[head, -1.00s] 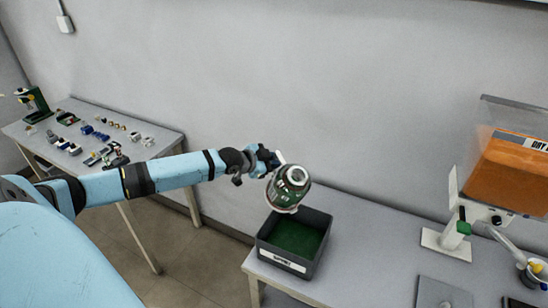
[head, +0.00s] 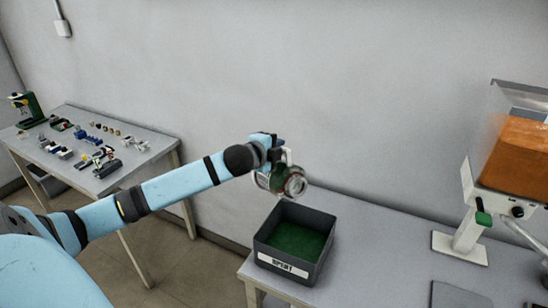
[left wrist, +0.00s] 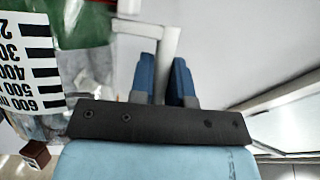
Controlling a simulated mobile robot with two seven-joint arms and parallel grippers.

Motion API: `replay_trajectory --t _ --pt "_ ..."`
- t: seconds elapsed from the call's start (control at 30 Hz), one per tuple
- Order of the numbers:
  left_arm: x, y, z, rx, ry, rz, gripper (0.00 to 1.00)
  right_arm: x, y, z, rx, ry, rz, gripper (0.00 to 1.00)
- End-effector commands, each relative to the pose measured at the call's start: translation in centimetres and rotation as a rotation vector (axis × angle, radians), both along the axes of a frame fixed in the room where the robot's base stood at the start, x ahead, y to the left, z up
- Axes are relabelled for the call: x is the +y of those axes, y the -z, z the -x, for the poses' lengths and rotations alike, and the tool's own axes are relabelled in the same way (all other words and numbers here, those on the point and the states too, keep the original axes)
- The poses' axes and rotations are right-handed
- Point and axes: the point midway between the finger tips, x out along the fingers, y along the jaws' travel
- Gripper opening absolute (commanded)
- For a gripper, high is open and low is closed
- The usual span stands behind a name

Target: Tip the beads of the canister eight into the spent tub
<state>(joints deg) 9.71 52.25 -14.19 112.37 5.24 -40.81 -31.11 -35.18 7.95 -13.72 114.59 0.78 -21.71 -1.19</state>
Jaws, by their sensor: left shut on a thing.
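My left gripper (head: 277,150) is shut on the pale handle of a clear canister (head: 284,182). In the left wrist view the blue fingers (left wrist: 165,82) close on the upright handle bar. The canister (left wrist: 72,60) stands to the left there, with a black-and-white scale and green content showing; no canister number is readable. In the head view it is tipped well over, its round end facing right and toward me. It is above the back of the dark spent tub (head: 273,265), apart from it. Green beads cover the tub's floor. My right gripper is out of view.
The tub stands at the left end of the grey bench (head: 370,255). A hopper with orange content (head: 515,150) on a white stand (head: 460,247) is at the right. A second table (head: 150,165) at the left holds many small parts. The wall is close behind.

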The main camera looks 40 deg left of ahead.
Motion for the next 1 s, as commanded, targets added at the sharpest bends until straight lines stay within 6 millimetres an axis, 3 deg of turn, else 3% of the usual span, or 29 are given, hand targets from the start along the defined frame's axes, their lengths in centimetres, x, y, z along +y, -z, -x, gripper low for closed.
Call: replay_trajectory --t 0.07,0.43,0.8,1.0 --pt "-0.4 0.3 0.1 -0.019 0.001 -0.051 0.0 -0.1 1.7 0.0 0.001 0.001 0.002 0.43" --pt "-4.5 0.0 1.3 -0.117 0.0 -0.396 0.0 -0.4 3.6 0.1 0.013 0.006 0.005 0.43" --pt "-8.3 -0.5 2.3 -0.194 0.0 -0.666 0.0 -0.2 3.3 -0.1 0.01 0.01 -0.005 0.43" --pt "-9.2 -0.6 2.6 -0.213 -0.001 -0.744 0.0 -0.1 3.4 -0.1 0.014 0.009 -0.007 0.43"
